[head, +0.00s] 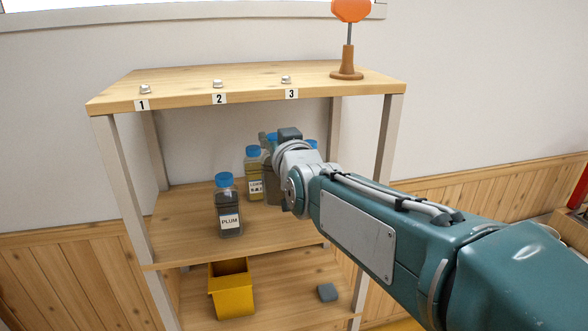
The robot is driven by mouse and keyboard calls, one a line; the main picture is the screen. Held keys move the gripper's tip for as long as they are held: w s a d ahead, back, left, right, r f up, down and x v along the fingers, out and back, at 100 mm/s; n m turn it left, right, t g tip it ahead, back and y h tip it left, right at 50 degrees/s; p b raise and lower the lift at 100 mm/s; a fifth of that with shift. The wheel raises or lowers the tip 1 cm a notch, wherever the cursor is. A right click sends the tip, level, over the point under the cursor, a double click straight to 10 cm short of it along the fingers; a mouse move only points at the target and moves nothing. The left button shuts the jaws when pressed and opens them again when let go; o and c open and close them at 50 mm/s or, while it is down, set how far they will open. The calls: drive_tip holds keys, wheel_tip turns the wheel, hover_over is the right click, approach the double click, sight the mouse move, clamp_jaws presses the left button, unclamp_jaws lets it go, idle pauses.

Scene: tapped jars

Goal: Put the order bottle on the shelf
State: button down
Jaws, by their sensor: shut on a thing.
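My gripper (265,142) is at the middle shelf, mostly hidden by my wrist. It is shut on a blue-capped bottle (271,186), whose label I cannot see. A dark bottle (230,213) labelled PLUM, with a blue cap, stands upright near the shelf's front left. A yellowish blue-capped bottle (253,172) with a small label stands behind it, left of the held bottle. Another blue cap (312,144) shows behind my wrist. The frame does not show which is the order bottle. The wooden middle shelf (180,232) bears these bottles.
The top board (180,82) carries small knobs above tags 1, 2 and 3, and an orange sign (350,12) on a wooden stand. A yellow bin (233,295) and a grey block (327,292) are on the bottom shelf. The middle shelf's left side is clear.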

drive_tip(key=w+d+f, duration=0.3)
drive_tip(key=w+f, duration=0.3)
drive_tip(key=f, duration=0.3)
drive_tip(key=shift+d+f, duration=0.35)
drive_tip(key=shift+f, duration=0.05)
drive_tip(key=shift+w, duration=0.15)
drive_tip(key=shift+c, duration=1)
unclamp_jaws()
drive_tip(key=shift+f, duration=0.1)
